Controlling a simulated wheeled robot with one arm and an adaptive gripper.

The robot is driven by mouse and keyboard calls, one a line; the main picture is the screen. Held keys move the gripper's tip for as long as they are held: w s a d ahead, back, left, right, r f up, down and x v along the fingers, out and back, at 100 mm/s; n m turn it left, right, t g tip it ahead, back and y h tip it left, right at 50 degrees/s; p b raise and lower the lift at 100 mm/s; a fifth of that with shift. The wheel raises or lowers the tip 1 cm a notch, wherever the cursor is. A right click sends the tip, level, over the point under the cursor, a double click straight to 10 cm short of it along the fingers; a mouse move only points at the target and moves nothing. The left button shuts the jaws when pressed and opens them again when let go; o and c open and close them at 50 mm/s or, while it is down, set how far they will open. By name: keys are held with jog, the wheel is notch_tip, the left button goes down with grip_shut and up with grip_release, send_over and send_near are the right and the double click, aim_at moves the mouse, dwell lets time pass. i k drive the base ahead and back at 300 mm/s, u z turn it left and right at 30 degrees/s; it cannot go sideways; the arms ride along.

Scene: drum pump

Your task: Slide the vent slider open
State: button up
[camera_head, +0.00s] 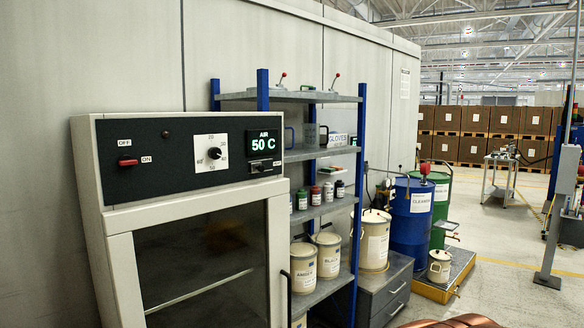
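A grey oven-like cabinet (105,225) stands at the left with a black control panel (165,148). On the panel's lower right, under the green display (263,143) reading AIR 50 C, is a small dark fitting (262,166) with a pale tab. It may be the vent slider, but it is too small to tell for certain or to tell its position. The panel also has a red OFF/ON switch (128,162) and a black dial (214,153). The cabinet's glass door (205,268) appears shut. My gripper is not in view.
A blue-post shelf (325,153) with bottles and cream tins stands close right of the cabinet. Beyond it are a grey drawer unit (390,288), a blue drum (410,228) and a green drum (440,195).

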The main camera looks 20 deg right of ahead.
aim_at(257, 167)
jog(key=k, duration=0.65)
jog(key=u, duration=0.65)
jog(key=i, duration=1.3)
jog(key=z, duration=0.2)
